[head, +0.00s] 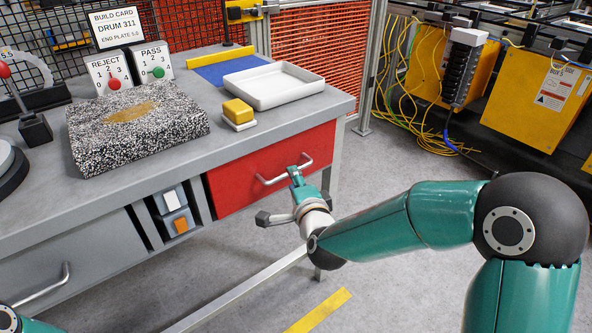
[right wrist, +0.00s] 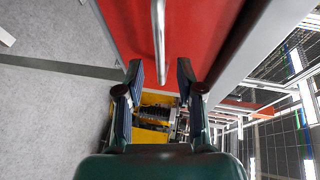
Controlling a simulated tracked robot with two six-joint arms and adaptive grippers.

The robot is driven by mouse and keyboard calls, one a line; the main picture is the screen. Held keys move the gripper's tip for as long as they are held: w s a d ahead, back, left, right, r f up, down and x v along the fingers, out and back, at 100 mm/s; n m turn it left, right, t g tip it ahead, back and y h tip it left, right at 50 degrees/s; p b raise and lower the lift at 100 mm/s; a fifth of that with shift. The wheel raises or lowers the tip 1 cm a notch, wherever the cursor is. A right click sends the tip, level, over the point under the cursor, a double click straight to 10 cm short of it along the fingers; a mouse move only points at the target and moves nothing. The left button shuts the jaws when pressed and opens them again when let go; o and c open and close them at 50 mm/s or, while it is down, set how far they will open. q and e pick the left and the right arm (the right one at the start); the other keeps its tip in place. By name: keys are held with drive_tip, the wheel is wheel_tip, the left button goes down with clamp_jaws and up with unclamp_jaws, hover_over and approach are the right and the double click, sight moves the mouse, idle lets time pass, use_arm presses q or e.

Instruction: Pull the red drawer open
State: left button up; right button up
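The red drawer (head: 235,188) sits under the right part of the grey workbench, and its front looks flush with the bench, so shut. Its silver bar handle (head: 285,176) runs across the upper right part of the front. My right gripper (head: 280,196) is open in front of the drawer, with one finger near the handle in the head view. In the right wrist view, the handle (right wrist: 158,42) lines up between the spread fingers (right wrist: 160,76) against the red front (right wrist: 125,30). Contact cannot be told. My left gripper is not in view.
The workbench (head: 190,80) carries a white tray (head: 273,87), a yellow block (head: 238,111) and a speckled slab (head: 135,125). A grey drawer (head: 75,260) is at left. A bench leg (head: 330,200) stands right of the red drawer. Open floor (head: 400,285) lies in front.

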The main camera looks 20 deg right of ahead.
drive_tip(key=shift+w+d+f, duration=0.1)
drive_tip(key=shift+w+f, duration=0.1)
drive_tip(key=shift+w, duration=0.65)
drive_tip(key=shift+w+f, duration=0.15)
drive_tip(key=shift+w, duration=0.75)
drive_tip(key=shift+w+d+f, duration=0.1)
drive_tip(key=shift+w+f, duration=0.1)
drive_tip(key=shift+w, duration=0.65)
clamp_jaws()
